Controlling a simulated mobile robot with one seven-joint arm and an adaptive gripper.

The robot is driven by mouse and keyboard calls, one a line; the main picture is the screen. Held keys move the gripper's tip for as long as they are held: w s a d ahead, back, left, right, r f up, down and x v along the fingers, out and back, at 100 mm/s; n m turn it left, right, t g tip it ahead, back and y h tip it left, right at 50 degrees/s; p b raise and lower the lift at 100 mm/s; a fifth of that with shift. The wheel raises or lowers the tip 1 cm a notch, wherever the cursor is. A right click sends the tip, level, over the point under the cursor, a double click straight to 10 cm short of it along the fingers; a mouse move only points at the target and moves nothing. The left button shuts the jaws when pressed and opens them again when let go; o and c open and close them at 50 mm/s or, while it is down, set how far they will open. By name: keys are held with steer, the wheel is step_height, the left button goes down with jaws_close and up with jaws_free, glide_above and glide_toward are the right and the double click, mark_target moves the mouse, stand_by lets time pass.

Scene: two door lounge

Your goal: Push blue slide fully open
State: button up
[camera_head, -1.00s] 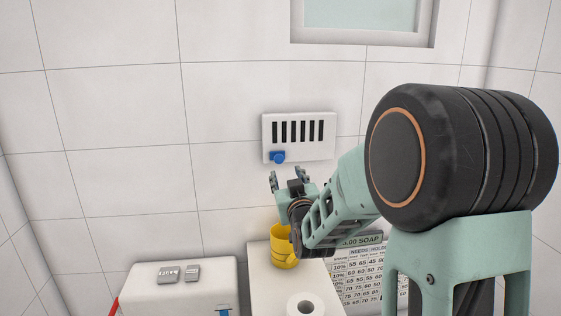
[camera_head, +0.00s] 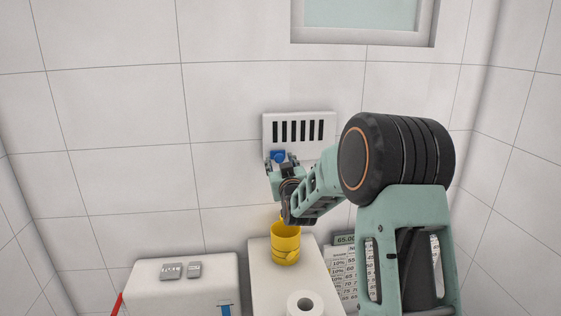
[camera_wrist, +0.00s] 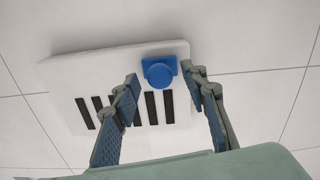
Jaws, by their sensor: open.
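The blue slide (camera_head: 278,156) is a small block with a round knob at the lower left of a white slotted vent panel (camera_head: 299,117) on the tiled wall. In the wrist view the blue slide (camera_wrist: 160,70) sits at the panel's edge, between my two fingertips in the picture. My gripper (camera_head: 281,163) is open just at the slide in the head view; its fingers (camera_wrist: 167,86) spread to either side of the knob in the wrist view. I cannot tell whether a finger touches it. The vent slots show dark and open.
Below, a yellow cup (camera_head: 286,245) stands on a white ledge (camera_head: 259,290) with a toilet roll (camera_head: 305,304). A white cistern (camera_head: 150,290) with grey buttons is at left. A printed sign (camera_head: 345,275) is partly hidden behind my arm. The wall left of the panel is clear.

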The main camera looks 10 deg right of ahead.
jaws_close()
stand_by(0.3)
steer(key=shift+d+f+b, duration=0.1)
steer(key=shift+d+b, duration=0.2)
steer(key=shift+b, duration=0.05)
steer(key=d+b, duration=0.4)
steer(key=d, duration=0.9)
steer(key=shift+b, duration=0.4)
jaws_free()
